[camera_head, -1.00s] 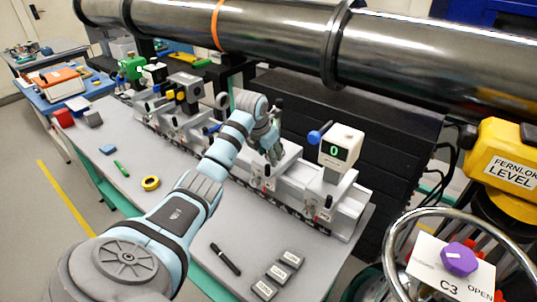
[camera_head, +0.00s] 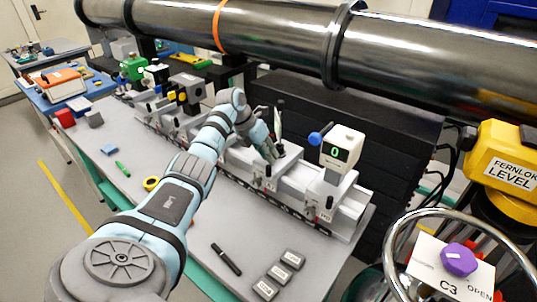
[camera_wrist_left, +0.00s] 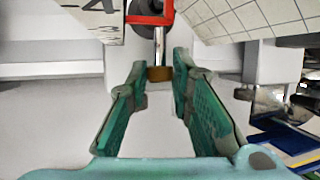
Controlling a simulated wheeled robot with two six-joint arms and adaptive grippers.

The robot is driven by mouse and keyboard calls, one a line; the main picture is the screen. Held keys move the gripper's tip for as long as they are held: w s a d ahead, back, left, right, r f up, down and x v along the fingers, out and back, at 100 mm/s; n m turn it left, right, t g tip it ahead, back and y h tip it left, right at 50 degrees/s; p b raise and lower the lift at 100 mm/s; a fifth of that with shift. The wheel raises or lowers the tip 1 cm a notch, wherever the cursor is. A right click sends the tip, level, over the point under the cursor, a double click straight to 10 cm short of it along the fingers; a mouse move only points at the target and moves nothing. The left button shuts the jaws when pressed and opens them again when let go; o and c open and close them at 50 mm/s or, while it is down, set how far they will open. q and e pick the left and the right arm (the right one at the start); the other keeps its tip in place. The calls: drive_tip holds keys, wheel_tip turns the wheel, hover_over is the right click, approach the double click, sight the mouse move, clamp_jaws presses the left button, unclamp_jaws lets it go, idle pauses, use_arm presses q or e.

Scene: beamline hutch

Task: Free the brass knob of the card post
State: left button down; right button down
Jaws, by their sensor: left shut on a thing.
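The brass knob (camera_wrist_left: 160,74) sits low on the silver rod of the card post (camera_wrist_left: 159,45), between my left fingertips in the left wrist view. My left gripper (camera_wrist_left: 161,72) is shut on the knob, with one green-padded finger on each side. A red bracket (camera_wrist_left: 150,19) crosses the post above the knob. A marked white card (camera_wrist_left: 97,18) and a gridded card (camera_wrist_left: 245,18) flank the post. In the head view my left gripper (camera_head: 270,151) is at the rail beside the post, and the knob is hidden. My right gripper is not in view.
A white box with a green 0 display (camera_head: 340,147) stands on the rail to the right. Dark blocks with yellow parts (camera_head: 187,92) stand to the left. A black pen (camera_head: 226,259) and grey labelled blocks (camera_head: 278,275) lie on the bench. A large dark pipe (camera_head: 270,35) runs behind.

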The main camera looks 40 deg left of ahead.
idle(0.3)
use_arm(q)
drive_tip(key=c, duration=1.4)
unclamp_jaws()
drive_tip(key=shift+a, duration=0.1)
drive_tip(key=v, duration=1.2)
drive_tip(key=shift+a, duration=0.2)
